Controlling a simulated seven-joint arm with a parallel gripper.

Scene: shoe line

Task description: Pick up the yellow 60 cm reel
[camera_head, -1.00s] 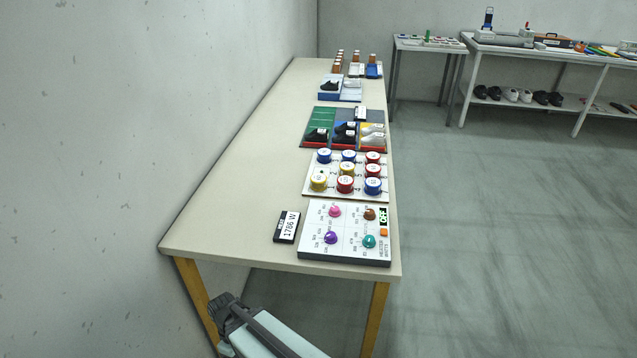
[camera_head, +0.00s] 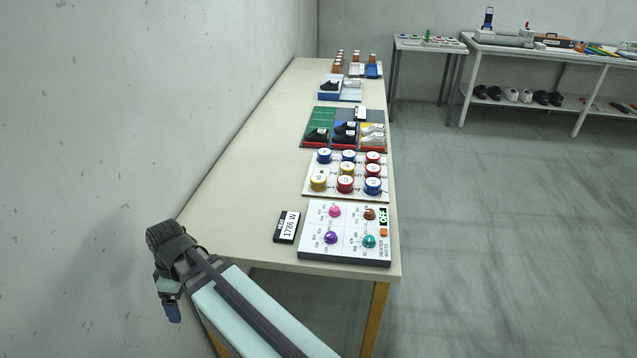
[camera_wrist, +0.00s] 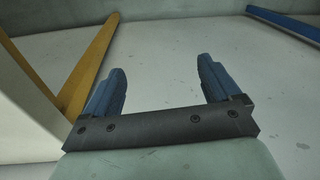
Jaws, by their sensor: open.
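A white board (camera_head: 312,190) on the long table holds several reels in rows, coloured blue, red and yellow. One yellow reel (camera_head: 319,183) stands at the near left of the board. Another yellow reel (camera_head: 347,169) stands in the middle. Their labels are too small to read, so I cannot tell which is the 60 cm one. My gripper (camera_head: 172,311) is beyond the table's near left corner, away from the reels, its finger pointing down. In the wrist view my gripper (camera_wrist: 161,82) shows two blue fingers apart, with only floor between them.
The table's bare left side (camera_head: 235,185) is free. A heater panel (camera_head: 345,250) with knobs and a 1786 W display (camera_head: 287,227) lie nearer than the reels. Shoe trays (camera_head: 330,145) stand just behind them. The wall is close on the left.

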